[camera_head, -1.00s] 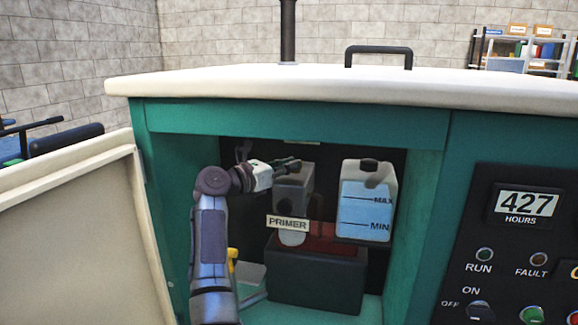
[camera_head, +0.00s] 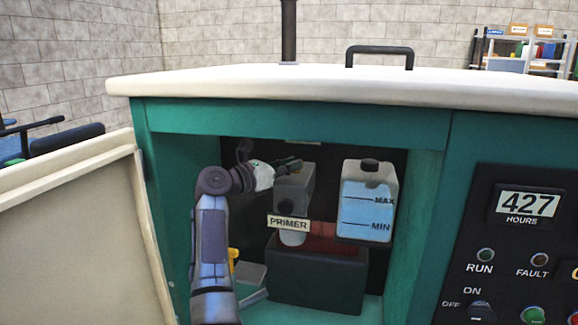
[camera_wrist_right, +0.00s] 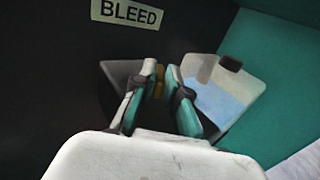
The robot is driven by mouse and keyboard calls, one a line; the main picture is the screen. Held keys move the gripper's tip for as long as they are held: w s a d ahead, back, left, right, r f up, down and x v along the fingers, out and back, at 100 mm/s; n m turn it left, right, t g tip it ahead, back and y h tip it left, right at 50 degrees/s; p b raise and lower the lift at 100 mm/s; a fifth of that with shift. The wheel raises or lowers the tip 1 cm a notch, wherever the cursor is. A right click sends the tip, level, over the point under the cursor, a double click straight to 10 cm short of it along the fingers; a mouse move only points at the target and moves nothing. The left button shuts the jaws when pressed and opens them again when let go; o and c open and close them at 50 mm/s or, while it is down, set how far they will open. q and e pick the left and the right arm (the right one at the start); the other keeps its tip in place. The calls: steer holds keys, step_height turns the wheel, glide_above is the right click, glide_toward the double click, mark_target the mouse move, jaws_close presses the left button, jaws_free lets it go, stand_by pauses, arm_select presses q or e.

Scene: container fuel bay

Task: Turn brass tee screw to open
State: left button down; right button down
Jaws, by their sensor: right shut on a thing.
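The brass tee screw (camera_wrist_right: 159,81) shows as a small brass-coloured piece between the fingertips in the right wrist view. In the head view it is hidden behind my gripper. My right gripper (camera_head: 290,165) reaches into the open bay from the left, at the top of a grey block-shaped housing (camera_head: 294,188). In the right wrist view its two fingers (camera_wrist_right: 158,88) are closed onto the brass piece. A BLEED label (camera_wrist_right: 127,13) is on the dark back wall above the fingers. My left gripper is out of view.
A translucent tank (camera_head: 366,205) with blue liquid and MAX/MIN marks hangs to the right. A PRIMER label (camera_head: 289,222) sits below the housing. A dark box (camera_head: 318,280) stands on the bay floor. The open door (camera_head: 75,235) is at left, the control panel (camera_head: 520,250) at right.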

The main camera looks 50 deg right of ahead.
steer(key=shift+s+f, duration=0.1)
steer(key=shift+f, duration=0.05)
steer(key=c, duration=1)
jaws_free()
steer(key=shift+s+d, duration=0.1)
steer(key=a, duration=0.4)
steer(key=w+a, duration=0.1)
steer(key=a, duration=0.3)
steer(key=w+a, duration=0.1)
steer(key=a, duration=0.3)
steer(key=shift+w, duration=0.1)
